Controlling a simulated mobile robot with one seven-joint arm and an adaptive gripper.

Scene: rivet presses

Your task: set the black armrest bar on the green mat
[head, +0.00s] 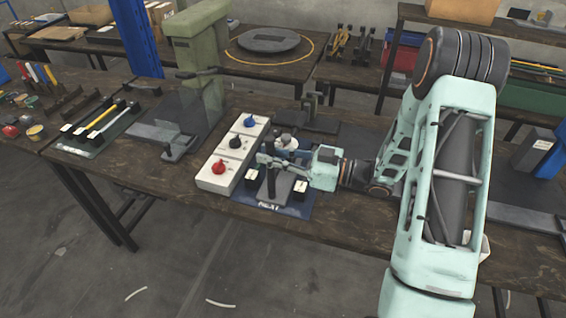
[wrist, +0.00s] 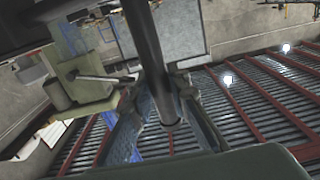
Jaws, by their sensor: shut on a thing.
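My gripper (head: 264,160) is shut on a black armrest bar (head: 270,184), which stands roughly upright over the blue mat marked NEXT. In the wrist view the dark bar (wrist: 146,45) runs between the two fingers of my gripper (wrist: 160,98). I cannot tell whether its lower end touches the blue mat. The dark green mat (head: 108,137) lies on the table at the left, well away from my gripper. It bears a yellow bar, dark bars and small white labels.
The blue mat (head: 268,208) holds other dark pieces with white labels. A white control box (head: 212,181) with red, black and blue knobs stands just left of my gripper. A green press (head: 203,70) stands between it and the green mat. Loose tools lie farther left.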

